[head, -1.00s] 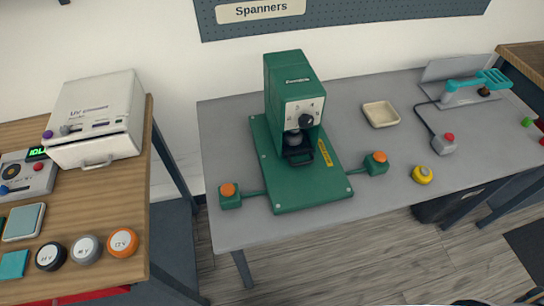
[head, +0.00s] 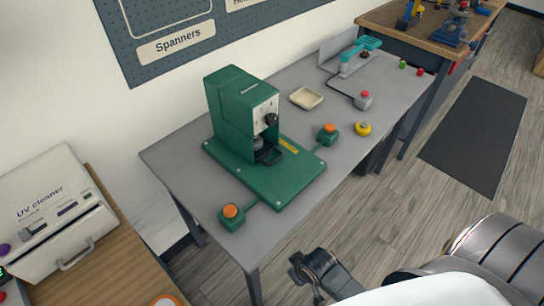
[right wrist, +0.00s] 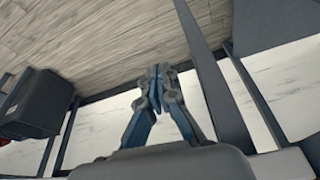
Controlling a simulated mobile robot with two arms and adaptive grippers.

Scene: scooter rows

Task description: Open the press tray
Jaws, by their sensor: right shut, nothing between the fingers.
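The green press (head: 228,112) stands on its green base plate (head: 290,185) on the grey table in the head view. My right gripper (head: 302,264) is below and in front of the table's near edge, well apart from the press. In the right wrist view the right gripper (right wrist: 158,75) is shut and empty, with floor and table legs beyond. My left gripper is not in view.
Orange-topped buttons (head: 231,211) and (head: 328,130) flank the press base. A cream dish (head: 306,97), a yellow button (head: 363,129) and a red-topped box (head: 363,98) lie farther right. A UV cleaner (head: 55,215) stands on the wooden bench at left. Floor between is clear.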

